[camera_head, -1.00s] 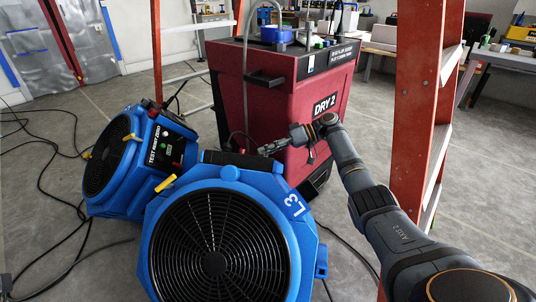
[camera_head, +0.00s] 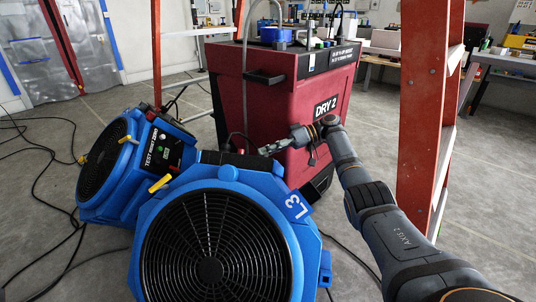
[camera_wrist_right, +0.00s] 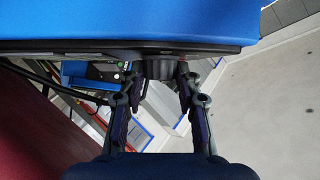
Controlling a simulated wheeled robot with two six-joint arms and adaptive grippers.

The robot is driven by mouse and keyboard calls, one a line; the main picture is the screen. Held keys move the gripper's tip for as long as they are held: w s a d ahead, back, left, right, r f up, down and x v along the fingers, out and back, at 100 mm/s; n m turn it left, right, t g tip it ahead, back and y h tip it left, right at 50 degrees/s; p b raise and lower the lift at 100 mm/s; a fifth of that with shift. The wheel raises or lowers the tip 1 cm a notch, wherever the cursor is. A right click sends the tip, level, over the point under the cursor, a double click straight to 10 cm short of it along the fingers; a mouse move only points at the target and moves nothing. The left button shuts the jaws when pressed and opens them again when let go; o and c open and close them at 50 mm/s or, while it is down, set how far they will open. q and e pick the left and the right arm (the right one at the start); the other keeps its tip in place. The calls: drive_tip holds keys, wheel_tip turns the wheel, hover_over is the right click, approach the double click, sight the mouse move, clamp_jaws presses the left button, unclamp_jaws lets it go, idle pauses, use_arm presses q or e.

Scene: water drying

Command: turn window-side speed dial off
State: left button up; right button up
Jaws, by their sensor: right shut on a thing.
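A large blue fan marked L3 (camera_head: 222,235) stands in front. A second blue fan (camera_head: 120,165) stands behind it to the left, its dark control panel facing up with a white label. My right gripper (camera_head: 268,150) reaches in behind the top edge of the L3 fan. In the wrist view my right gripper (camera_wrist_right: 160,80) has its two fingers on either side of a dark round knob (camera_wrist_right: 160,67) under the edge of the blue housing, and is shut on it. The knob's markings do not show, and the head view hides it. My left gripper is not in view.
A red cabinet marked DRY 2 (camera_head: 285,100) stands close behind my right gripper. An orange ladder (camera_head: 425,110) rises just right of my right arm. Black cables (camera_head: 50,165) lie on the floor at the left. Workbenches stand at the back right.

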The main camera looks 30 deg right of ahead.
idle(0.7)
drive_tip(key=o, duration=1.1)
drive_tip(key=shift+o, duration=0.2)
wheel_tip(320, 180, up, 10)
